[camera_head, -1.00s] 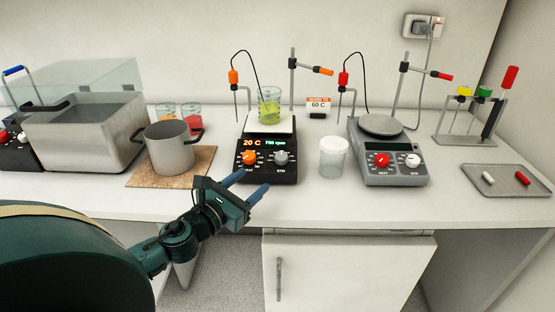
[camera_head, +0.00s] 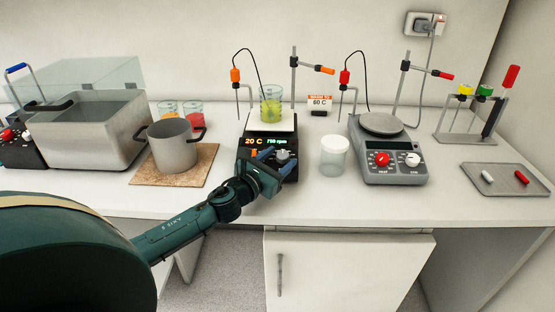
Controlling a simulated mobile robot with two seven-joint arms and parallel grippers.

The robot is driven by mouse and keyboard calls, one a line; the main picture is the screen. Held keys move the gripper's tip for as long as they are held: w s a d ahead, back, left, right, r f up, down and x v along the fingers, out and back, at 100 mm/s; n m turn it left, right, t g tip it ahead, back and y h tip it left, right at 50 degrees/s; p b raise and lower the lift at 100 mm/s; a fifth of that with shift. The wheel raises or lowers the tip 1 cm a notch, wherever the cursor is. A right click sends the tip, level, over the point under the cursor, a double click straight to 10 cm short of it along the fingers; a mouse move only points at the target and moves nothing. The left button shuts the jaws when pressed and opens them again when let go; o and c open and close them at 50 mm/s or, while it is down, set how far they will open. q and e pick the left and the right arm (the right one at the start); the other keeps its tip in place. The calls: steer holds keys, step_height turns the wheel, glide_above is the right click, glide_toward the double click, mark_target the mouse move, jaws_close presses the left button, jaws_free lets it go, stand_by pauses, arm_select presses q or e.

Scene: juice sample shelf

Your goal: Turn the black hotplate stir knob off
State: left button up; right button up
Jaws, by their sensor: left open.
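The black hotplate (camera_head: 257,143) stands in the middle of the bench. Its display reads 20 C in orange and 700 rpm in green. A glass beaker (camera_head: 270,104) of yellow-green liquid sits on its white top plate. The grey stir knob (camera_head: 283,156) is on the right of the front panel. My left gripper (camera_head: 275,155) is open at the panel, its blue fingers at the stir knob, one on its left and one by its right. I cannot tell if they touch it. The gripper hides most of the orange heat knob. My right gripper is not in view.
A grey hotplate (camera_head: 395,169) and a lidded white jar (camera_head: 334,156) stand to the right. A metal pot (camera_head: 172,146) on a cork mat (camera_head: 200,177) stands to the left. A sensor stand rises behind the black hotplate. The bench front edge is clear.

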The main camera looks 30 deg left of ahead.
arm_select(q)
steer(key=shift+c, duration=0.2)
steer(key=c, duration=0.9)
